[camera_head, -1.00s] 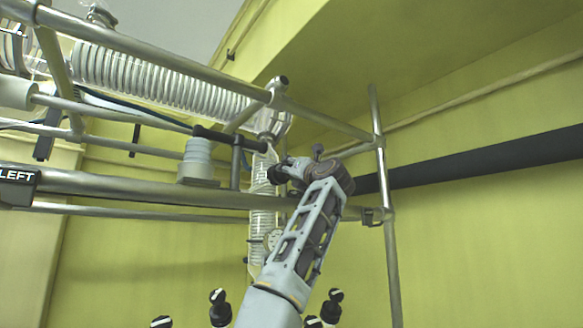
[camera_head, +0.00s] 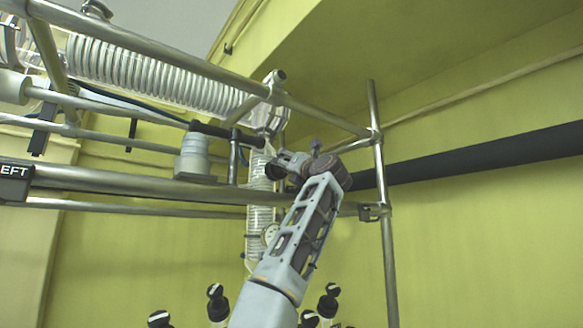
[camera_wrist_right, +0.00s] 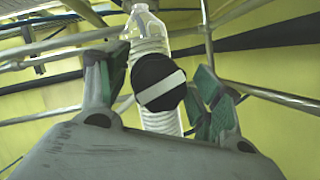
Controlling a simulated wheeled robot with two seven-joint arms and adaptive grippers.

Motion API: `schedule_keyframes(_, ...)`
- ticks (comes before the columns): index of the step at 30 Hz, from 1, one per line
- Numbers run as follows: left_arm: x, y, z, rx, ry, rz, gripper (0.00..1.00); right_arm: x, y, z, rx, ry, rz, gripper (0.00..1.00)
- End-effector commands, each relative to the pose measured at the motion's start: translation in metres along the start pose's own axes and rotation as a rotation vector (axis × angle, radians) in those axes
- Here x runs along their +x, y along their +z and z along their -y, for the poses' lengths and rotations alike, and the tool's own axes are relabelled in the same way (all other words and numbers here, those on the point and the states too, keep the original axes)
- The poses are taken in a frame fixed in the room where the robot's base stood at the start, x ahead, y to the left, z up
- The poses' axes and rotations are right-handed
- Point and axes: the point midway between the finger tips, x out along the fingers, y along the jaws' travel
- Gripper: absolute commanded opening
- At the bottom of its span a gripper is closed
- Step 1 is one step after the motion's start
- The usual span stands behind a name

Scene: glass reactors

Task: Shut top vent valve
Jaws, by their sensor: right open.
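A round black valve knob with a white stripe (camera_wrist_right: 158,82) shows in the right wrist view, in front of a clear glass column (camera_wrist_right: 147,30). The stripe slants up to the right. My right gripper (camera_wrist_right: 160,78) is open, with one finger on each side of the knob; I cannot tell whether either touches it. In the head view, my right gripper (camera_head: 283,167) is beside the vertical glass coil column (camera_head: 259,215), below the upper frame corner. My left gripper is not in view.
Metal frame rails (camera_head: 110,184) cross at the gripper's height, and an upright post (camera_head: 384,200) stands to its right. A horizontal glass coil (camera_head: 150,75) lies above left. Several black-and-white knobs (camera_head: 216,295) stand below. A dark pipe (camera_head: 480,160) runs behind at right.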

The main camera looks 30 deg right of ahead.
Motion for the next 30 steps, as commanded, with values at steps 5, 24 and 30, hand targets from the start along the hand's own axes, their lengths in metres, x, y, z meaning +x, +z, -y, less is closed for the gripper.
schedule_keyframes(5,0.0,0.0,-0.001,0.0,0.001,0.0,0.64,-0.003,0.0,0.0,-0.001,0.0,0.0,0.66)
schedule_keyframes(24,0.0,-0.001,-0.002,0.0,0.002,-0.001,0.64,-0.053,-0.001,0.001,0.0,-0.002,0.001,0.66)
schedule_keyframes(30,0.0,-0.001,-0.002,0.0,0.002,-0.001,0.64,-0.073,-0.001,0.001,-0.001,-0.002,0.0,0.66)
